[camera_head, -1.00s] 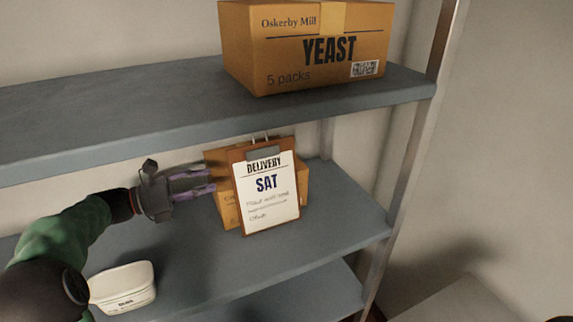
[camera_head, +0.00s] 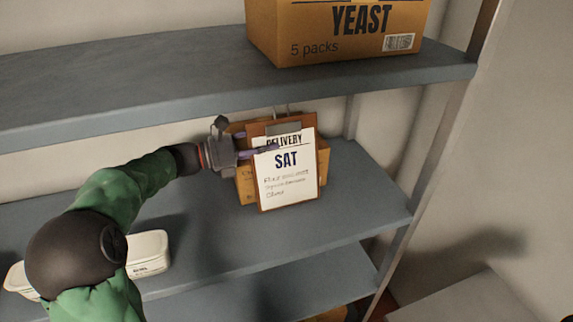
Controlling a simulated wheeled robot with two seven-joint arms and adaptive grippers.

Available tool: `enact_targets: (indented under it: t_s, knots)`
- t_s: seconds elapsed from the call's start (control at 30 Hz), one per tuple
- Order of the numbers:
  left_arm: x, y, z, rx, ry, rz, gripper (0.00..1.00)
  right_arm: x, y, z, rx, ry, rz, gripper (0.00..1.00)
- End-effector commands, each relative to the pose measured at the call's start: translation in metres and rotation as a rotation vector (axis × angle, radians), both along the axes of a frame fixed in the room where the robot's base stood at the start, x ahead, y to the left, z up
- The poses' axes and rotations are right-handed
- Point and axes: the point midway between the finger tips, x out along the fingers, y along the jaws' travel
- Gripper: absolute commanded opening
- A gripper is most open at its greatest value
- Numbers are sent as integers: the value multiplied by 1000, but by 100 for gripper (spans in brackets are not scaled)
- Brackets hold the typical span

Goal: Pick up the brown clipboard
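The brown clipboard (camera_head: 297,187) stands tilted back on the middle shelf. It holds a white sheet marked "DELIVERY SAT" and has a metal clip at its top. A cardboard box (camera_head: 244,184) is behind it, mostly hidden. My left gripper (camera_head: 257,144) is at the clipboard's upper left edge, coming from the left. Its purple fingers are apart, one in front of the sheet and the other further back by the box. I cannot tell whether they touch the board. My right gripper is not in view.
A "YEAST" box (camera_head: 338,33) stands on the upper shelf (camera_head: 130,88), above the clipboard. A white tub (camera_head: 149,253) sits on the middle shelf (camera_head: 350,222), partly behind my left arm. A metal post (camera_head: 432,150) is at the right. The shelf front right is clear.

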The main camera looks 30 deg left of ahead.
Motion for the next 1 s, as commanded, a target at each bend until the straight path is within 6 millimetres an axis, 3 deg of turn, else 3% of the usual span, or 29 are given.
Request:
enact_targets:
  t_s: [0.13,0.4,0.57,1.0]
  knots:
    - [11,-10,0,-1,-1,-1,40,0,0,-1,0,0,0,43]
    - [13,-11,0,-1,-1,0,40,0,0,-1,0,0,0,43]
    - [13,-11,0,-1,-1,0,0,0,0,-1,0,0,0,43]
    - [12,-11,3,0,-3,1,0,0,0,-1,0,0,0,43]
